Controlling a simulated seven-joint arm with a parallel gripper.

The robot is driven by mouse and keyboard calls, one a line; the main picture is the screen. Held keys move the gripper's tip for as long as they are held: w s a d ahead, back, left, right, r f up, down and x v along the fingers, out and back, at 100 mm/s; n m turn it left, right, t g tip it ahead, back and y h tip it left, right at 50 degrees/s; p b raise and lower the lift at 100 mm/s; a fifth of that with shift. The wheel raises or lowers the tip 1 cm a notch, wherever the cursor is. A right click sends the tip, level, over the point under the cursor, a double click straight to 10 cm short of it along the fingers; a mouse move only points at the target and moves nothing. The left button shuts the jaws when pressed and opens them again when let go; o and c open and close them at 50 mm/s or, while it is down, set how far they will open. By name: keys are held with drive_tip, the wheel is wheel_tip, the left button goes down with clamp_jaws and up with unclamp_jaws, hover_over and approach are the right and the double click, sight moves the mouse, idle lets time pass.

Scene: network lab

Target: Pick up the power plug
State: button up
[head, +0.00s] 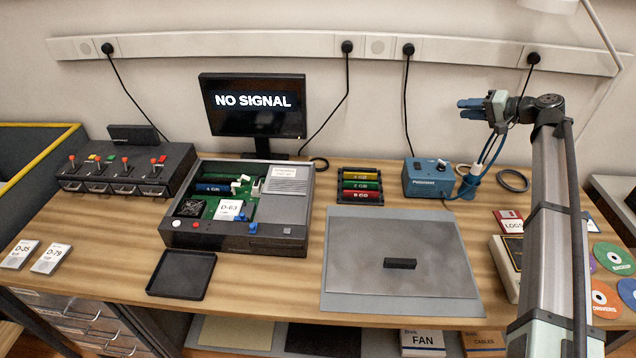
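Several black power plugs sit in the white wall strip. One plug (107,48) is at the far left, one (347,47) is right of the monitor, one (408,49) is above the blue station, and one (533,58) is at the right, behind my arm. Black cables hang from them. No loose plug can be made out on the bench. My gripper (464,109) is raised above the blue station at the right, its blue fingers pointing left, apart from the plugs. It seems to hold nothing; the finger gap is too small to judge.
A grey mat (350,285) bears a small black block (400,263). An open computer case (190,233), a monitor (254,128), a switch box (152,165) and a black tray (181,273) fill the left. Discs (605,298) lie at right.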

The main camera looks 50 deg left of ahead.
drive_tip(key=s+a+f+n+g+h, duration=0.1)
drive_tip(key=s+a+f+h, duration=0.1)
drive_tip(key=s+a, duration=0.4)
drive_tip(key=s+a+f+n+g+h, duration=0.1)
drive_tip(key=s+a+f+h, duration=0.15)
drive_tip(key=s+a, duration=0.45)
drive_tip(key=n+t+h, duration=0.2)
drive_tip(key=t+h, duration=0.1)
drive_tip(key=h, duration=0.6)
hover_over(257, 182)
wheel_tip(257, 182, down, 6)
wheel_tip(257, 182, down, 13)
drive_tip(key=shift+f, duration=0.15)
drive_tip(key=shift+c, duration=0.2)
drive_tip(key=shift+d, duration=0.1)
clamp_jaws()
